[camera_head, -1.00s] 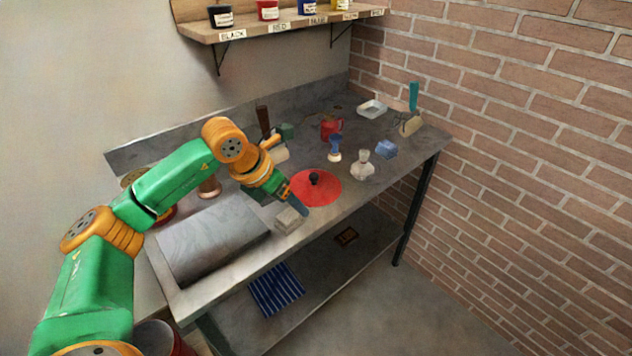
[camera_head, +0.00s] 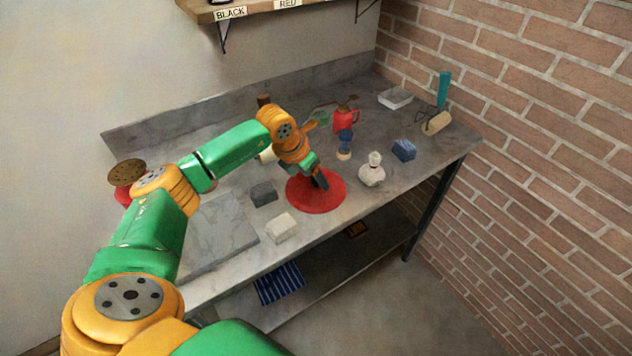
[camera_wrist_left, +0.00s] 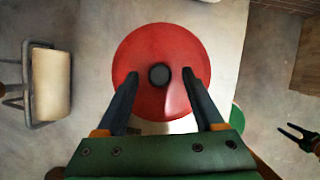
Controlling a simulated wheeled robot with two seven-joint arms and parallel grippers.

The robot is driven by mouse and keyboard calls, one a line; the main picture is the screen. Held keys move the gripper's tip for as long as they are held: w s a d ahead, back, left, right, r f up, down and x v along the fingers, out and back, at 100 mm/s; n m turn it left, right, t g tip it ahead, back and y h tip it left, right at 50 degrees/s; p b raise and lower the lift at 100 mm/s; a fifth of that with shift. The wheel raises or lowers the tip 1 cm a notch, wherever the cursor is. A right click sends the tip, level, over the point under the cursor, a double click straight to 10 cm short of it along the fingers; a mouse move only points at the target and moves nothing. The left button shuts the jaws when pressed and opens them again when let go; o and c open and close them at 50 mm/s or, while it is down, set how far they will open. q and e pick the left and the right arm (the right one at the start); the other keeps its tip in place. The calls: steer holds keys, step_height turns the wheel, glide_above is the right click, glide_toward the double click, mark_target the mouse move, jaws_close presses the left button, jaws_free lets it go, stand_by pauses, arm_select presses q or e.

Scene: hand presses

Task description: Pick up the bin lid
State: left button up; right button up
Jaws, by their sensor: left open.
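The bin lid (camera_head: 329,198) is a red round disc lying on the grey bench. In the left wrist view the lid (camera_wrist_left: 142,48) shows its dark round knob (camera_wrist_left: 159,75) at its middle. My left gripper (camera_head: 321,184) is above the lid in the head view and hides the knob there. In the left wrist view the fingers of my left gripper (camera_wrist_left: 159,88) are spread wide over the lid, one on each side of the knob and apart from it.
A pale block (camera_head: 281,227) and a dark block (camera_head: 263,194) stand left of the lid. A white bottle (camera_head: 371,174), a blue-topped tool (camera_head: 345,144), a blue block (camera_head: 403,149) and a red can (camera_head: 346,119) stand to its right and behind. A brayer (camera_head: 437,122) lies farther right.

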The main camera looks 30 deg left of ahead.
arm_select(q)
steer(key=shift+w+f, duration=0.25)
steer(key=shift+s+r, duration=0.1)
steer(key=shift+s, duration=0.1)
steer(key=c, duration=0.9)
steer(key=shift+w, duration=0.1)
jaws_close()
